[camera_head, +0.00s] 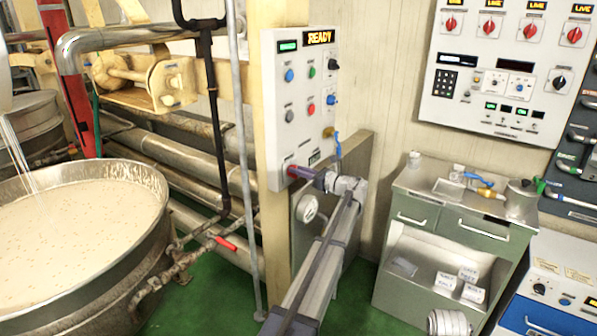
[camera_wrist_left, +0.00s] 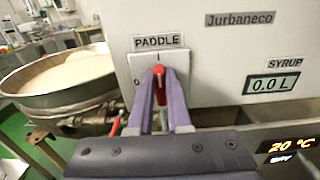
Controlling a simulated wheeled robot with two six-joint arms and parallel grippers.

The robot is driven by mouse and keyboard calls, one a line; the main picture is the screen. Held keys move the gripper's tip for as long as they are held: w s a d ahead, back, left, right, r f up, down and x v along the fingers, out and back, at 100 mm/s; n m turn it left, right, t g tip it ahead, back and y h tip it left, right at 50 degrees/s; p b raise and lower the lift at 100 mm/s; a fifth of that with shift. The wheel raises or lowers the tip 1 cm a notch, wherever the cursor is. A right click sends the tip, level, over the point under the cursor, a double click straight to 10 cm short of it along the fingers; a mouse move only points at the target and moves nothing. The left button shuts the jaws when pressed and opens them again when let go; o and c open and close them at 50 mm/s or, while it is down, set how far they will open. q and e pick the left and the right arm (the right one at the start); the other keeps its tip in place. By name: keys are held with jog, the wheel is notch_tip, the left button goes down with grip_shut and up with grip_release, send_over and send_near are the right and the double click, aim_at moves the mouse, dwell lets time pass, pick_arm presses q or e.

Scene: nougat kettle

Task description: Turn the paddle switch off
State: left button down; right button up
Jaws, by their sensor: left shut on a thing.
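The paddle switch (camera_wrist_left: 159,77) is a red knob on a white plate under a PADDLE label (camera_wrist_left: 158,41) in the left wrist view. Its red handle stands about upright, below a short vertical mark; a 0 shows at the plate's left. My left gripper (camera_wrist_left: 160,98) has its two purple fingers closed on the red knob, one on each side. In the head view my left gripper (camera_head: 304,173) reaches the lower left of the white control box (camera_head: 298,120), and the switch is mostly hidden there. My right gripper is not in view.
A large kettle of pale nougat (camera_head: 75,215) stands left, with pipes and a red-handled valve (camera_head: 227,243) beside it. Several other knobs and buttons sit on the box above. A grey-green cabinet (camera_head: 440,220) and another panel (camera_head: 500,75) stand right. Green floor (camera_head: 355,300) shows between.

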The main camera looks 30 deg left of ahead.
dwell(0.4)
pick_arm(q)
jog(key=n, duration=0.6)
jog(key=s+n, duration=0.1)
jog(key=n, duration=0.2)
jog(key=shift+f, duration=0.25)
jog(key=n, duration=0.3)
jog(key=n+b, duration=0.1)
jog(key=shift+s+f+n, duration=0.15)
jog(key=shift+f+n, duration=0.1)
jog(key=shift+n, duration=0.05)
jog(key=shift+f+n, duration=0.2)
jog(key=shift+n, duration=1.9)
jog(key=c, duration=0.9)
grip_release()
jog(key=shift+o, duration=0.2)
